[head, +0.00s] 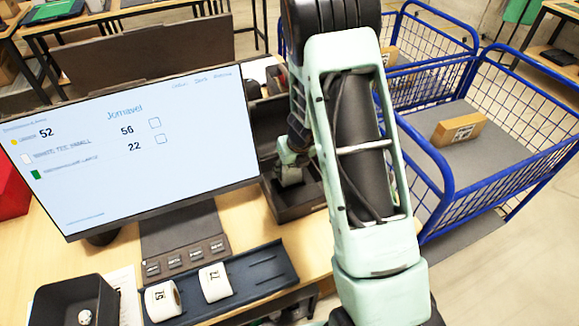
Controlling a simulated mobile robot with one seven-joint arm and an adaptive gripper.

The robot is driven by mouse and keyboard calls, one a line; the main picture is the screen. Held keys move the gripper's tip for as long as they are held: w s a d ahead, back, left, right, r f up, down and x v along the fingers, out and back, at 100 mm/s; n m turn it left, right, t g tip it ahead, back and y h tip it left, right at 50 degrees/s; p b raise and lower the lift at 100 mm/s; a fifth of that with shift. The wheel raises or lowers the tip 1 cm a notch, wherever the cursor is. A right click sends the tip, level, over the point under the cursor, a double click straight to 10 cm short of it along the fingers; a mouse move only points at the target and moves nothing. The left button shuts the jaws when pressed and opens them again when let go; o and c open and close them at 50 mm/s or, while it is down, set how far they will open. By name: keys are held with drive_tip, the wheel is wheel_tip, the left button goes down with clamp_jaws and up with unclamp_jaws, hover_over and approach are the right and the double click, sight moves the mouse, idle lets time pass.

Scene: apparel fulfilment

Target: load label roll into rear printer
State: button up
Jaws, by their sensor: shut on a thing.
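My gripper (291,172) is at the dark, open box-shaped printer (306,211) right of the monitor, low over its inside. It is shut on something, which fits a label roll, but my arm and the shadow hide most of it. I cannot tell whether the roll touches the printer. Another dark unit (253,90) stands behind, partly covered by the monitor and my arm. Two white label rolls, one marked 57 (162,300) and one marked 72 (214,283), lie in a dark tray (262,277) at the front of the table.
A monitor (130,130) stands left of the printer, with a button panel (185,258) below it. A black bin (75,305) is at the front left. Blue wire carts (480,165), one holding a cardboard box (459,129), stand right of the table.

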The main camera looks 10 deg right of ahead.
drive_tip(key=shift+f, duration=0.25)
drive_tip(key=o, duration=1.4)
drive_tip(key=shift+o, duration=1.4)
wheel_tip(320, 180, up, 9)
drive_tip(key=p, duration=0.8)
drive_tip(key=shift+r, duration=1.5)
